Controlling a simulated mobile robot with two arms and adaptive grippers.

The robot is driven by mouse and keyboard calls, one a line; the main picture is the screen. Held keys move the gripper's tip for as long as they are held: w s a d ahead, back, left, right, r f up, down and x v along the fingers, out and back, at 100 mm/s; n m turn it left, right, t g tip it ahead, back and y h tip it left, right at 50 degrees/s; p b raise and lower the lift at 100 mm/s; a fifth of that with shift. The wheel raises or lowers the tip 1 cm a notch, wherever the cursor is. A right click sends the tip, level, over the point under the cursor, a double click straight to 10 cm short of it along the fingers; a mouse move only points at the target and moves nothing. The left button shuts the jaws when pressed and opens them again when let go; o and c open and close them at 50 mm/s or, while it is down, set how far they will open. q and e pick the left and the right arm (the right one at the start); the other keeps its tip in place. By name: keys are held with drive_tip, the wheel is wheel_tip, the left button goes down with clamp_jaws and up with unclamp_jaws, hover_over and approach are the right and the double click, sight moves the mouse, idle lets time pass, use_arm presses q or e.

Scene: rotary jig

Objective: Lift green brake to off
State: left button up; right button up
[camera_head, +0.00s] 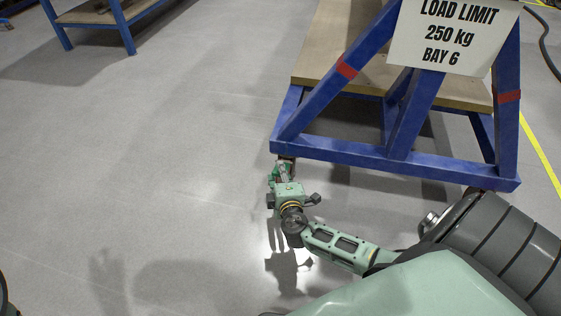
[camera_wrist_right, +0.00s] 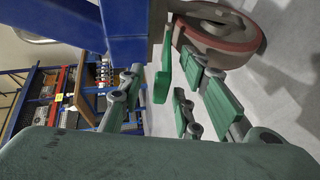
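The green brake (camera_wrist_right: 163,76) is a flat green lever beside the caster wheel (camera_wrist_right: 222,34) in the right wrist view. The wheel has a red-brown tread and a grey hub, and sits below the cart's blue frame. My right gripper (camera_head: 279,176) is at the cart's front left corner in the head view. In the wrist view its fingers are spread apart, with the brake in the gap between them. I see no finger clearly touching the brake. In the head view the brake cannot be told apart from the green gripper. My left gripper is not in view.
The blue cart (camera_head: 345,152) has a wooden deck and a load limit sign (camera_head: 452,38). Another blue-framed table (camera_head: 120,22) stands at the upper left. Shelving (camera_wrist_right: 48,92) shows in the wrist view. The floor left of the cart is clear.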

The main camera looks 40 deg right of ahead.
drive_tip(key=shift+s, duration=0.1)
drive_tip(key=shift+s+a, duration=0.2)
drive_tip(key=shift+s, duration=0.05)
drive_tip(key=v, duration=1.1)
drive_tip(key=shift+s+r, duration=0.1)
